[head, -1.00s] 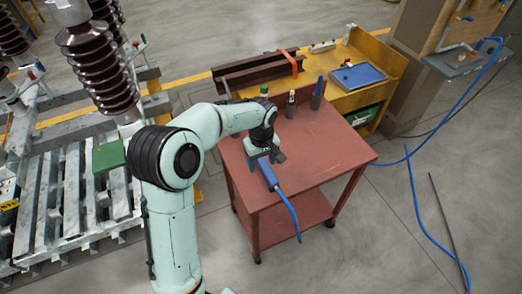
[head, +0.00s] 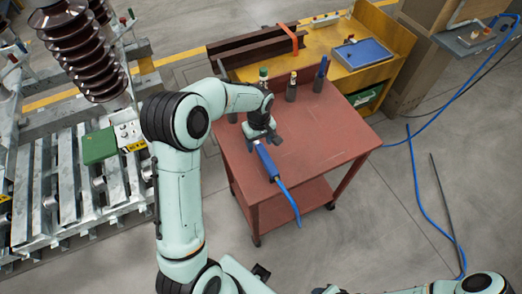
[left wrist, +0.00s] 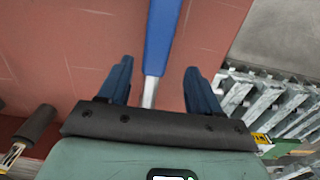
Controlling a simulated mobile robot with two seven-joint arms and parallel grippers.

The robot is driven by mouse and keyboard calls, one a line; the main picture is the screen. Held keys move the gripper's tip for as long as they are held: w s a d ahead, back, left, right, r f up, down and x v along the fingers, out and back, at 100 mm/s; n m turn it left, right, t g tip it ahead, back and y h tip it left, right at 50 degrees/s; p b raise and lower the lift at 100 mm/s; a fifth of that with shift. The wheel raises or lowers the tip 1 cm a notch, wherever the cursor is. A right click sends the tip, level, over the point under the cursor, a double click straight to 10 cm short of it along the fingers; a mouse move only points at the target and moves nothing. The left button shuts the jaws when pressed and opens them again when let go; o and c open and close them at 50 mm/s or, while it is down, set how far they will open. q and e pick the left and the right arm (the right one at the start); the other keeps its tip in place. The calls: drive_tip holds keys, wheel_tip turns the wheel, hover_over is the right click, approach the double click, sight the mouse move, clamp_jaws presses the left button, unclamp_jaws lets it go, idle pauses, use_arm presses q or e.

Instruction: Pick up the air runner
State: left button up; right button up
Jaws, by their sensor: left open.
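The air runner (head: 266,163) is a blue, slim tool with a blue hose, lying near the front left edge of a red cart top (head: 325,135). In the left wrist view its blue body (left wrist: 163,35) runs up out of the picture, and a silver tip end lies nearest me. My right gripper's fingers do not show.
Several dark holders stand along the cart's back edge, one with a blue handle (head: 322,70). A yellow bench (head: 385,55) with a blue tray (head: 359,53) stands behind. The slatted metal frame (head: 70,195) is at left.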

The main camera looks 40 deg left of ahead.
sight(261, 148)
use_arm(q)
drive_tip(key=f, duration=0.5)
drive_tip(key=shift+w+d+f, duration=0.25)
drive_tip(key=shift+f, duration=0.05)
drive_tip(key=c, duration=1.1)
drive_tip(key=shift+r, duration=0.1)
clamp_jaws()
drive_tip(key=shift+r, duration=0.1)
